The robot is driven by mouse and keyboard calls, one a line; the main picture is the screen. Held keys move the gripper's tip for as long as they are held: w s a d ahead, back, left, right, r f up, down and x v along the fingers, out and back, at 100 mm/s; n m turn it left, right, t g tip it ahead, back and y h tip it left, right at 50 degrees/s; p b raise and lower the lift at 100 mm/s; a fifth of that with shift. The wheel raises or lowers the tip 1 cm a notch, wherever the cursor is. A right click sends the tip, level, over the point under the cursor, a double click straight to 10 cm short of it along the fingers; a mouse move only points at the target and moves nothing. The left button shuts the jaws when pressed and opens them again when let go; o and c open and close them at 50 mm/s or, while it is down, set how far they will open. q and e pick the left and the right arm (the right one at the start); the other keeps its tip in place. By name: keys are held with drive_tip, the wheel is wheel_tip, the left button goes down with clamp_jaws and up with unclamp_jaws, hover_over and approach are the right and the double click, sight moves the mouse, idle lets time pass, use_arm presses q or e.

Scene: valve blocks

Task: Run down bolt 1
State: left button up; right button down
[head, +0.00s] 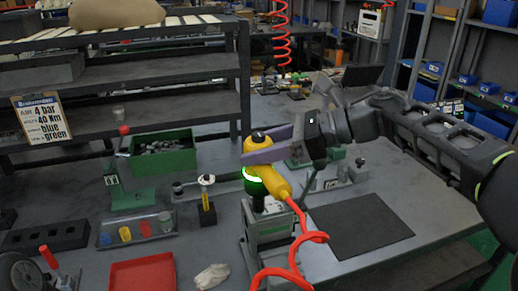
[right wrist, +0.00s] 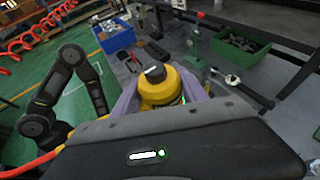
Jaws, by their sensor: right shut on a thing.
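My right gripper (head: 266,146) is shut on the yellow power tool (head: 268,178), its purple fingers on either side of the tool's upper body. The tool stands about upright, with a glowing green ring low on its body and a red hose at its handle. Its dark lower end is on or just over the top of the grey-green valve block (head: 272,230); contact cannot be told. Bolt 1 cannot be made out there. In the right wrist view the yellow tool (right wrist: 160,88) sits between the fingers. My left gripper is not in view.
A red coiled hose (head: 300,250) hangs over the bench front. A green bin (head: 163,155), a red tray (head: 143,274), a clear tray of coloured cups (head: 137,231) and a white cloth (head: 211,276) lie left. A dark mat (head: 358,226) right of the block is bare.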

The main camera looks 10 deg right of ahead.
drive_tip(key=shift+r, duration=0.25)
